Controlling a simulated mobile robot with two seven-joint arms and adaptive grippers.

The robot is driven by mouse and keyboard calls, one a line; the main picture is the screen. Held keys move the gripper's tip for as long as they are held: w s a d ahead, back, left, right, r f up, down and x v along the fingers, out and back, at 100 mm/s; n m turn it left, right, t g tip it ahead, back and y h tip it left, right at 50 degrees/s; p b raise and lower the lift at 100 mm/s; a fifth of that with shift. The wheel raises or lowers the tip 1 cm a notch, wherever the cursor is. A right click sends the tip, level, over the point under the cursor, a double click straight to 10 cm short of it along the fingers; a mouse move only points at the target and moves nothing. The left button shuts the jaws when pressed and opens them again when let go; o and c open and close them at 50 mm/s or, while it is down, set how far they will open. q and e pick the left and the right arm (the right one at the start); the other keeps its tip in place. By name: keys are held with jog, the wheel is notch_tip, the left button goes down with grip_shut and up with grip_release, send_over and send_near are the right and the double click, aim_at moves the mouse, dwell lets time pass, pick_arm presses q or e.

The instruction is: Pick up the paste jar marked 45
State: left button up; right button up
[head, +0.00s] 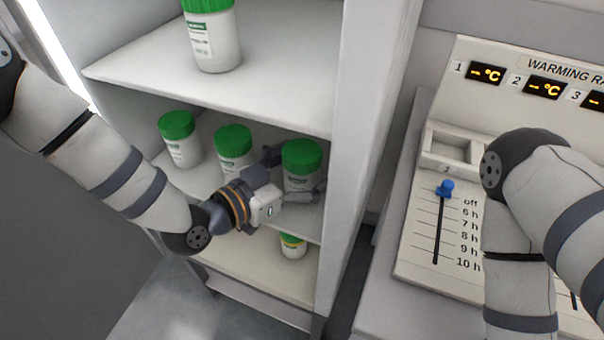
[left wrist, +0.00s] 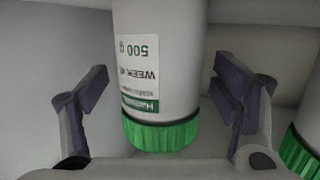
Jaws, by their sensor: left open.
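A white jar with a green lid (head: 302,158) stands on the middle shelf, rightmost of three alike. My left gripper (head: 296,176) is open at this jar, one finger on each side. In the left wrist view the jar (left wrist: 160,60) appears upside down between the spread fingers (left wrist: 163,88), with a gap visible on both sides. Its label reads "500 g" and "WEEK"; the number after it runs round the edge and I cannot read it fully. Two similar jars, one in the middle (head: 235,146) and one at the left (head: 180,140), have labels too small to read. My right gripper is out of view.
Another green-lidded jar (head: 212,38) stands on the upper shelf (head: 130,72), above my left gripper. The cabinet's side wall (head: 365,120) is close right. A warming panel (head: 425,225) with a blue slider lies beyond it.

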pick_arm(q)
jog(key=c, duration=1.8)
jog(key=shift+c, duration=0.2)
jog(key=shift+r, duration=0.1)
